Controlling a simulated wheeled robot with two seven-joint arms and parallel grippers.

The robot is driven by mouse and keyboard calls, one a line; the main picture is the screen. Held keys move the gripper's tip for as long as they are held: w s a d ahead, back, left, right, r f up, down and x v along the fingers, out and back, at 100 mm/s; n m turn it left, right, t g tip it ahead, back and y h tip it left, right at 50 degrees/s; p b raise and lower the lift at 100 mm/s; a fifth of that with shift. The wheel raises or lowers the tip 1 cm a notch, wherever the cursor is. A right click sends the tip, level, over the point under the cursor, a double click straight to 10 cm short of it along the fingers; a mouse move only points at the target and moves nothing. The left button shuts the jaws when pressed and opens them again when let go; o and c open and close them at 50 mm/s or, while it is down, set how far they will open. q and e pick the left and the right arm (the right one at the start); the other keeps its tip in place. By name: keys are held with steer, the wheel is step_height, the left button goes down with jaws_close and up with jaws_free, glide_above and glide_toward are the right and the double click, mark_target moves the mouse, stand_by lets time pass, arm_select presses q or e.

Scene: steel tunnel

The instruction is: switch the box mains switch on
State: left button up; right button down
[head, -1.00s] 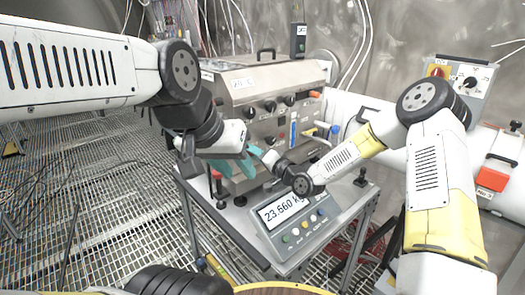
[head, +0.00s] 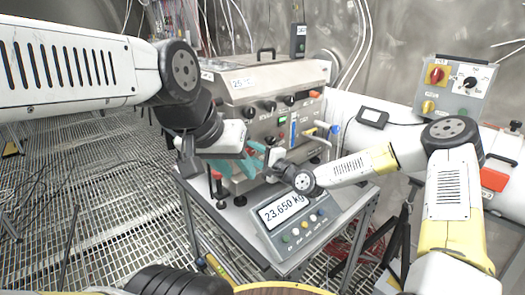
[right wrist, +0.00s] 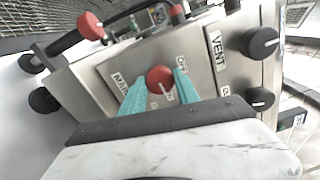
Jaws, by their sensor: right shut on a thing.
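The steel box (head: 262,90) stands on the table, with several knobs on its front. In the right wrist view its red mains switch knob (right wrist: 160,79) sits beside the labels "MAIN" and "OFF". My right gripper (right wrist: 161,92) is shut on this red knob, with one teal finger on each side. Its pointer direction is hard to read. In the head view the right gripper (head: 257,148) reaches the box's front and hides the knob. My left gripper (head: 236,169) is lower, in front of the box's left part. Its teal fingers look apart and empty.
A scale display (head: 285,211) reading 23.650 kg stands in front of the box. A grey control panel (head: 456,88) is at the right. Grating floor lies open at left.

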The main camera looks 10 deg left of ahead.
stand_by(0.4)
steer(key=c, duration=0.9)
jaws_free()
steer(key=shift+d, duration=0.1)
steer(key=v, duration=0.7)
steer(key=shift+s+d, duration=0.25)
steer(key=shift+d, duration=0.1)
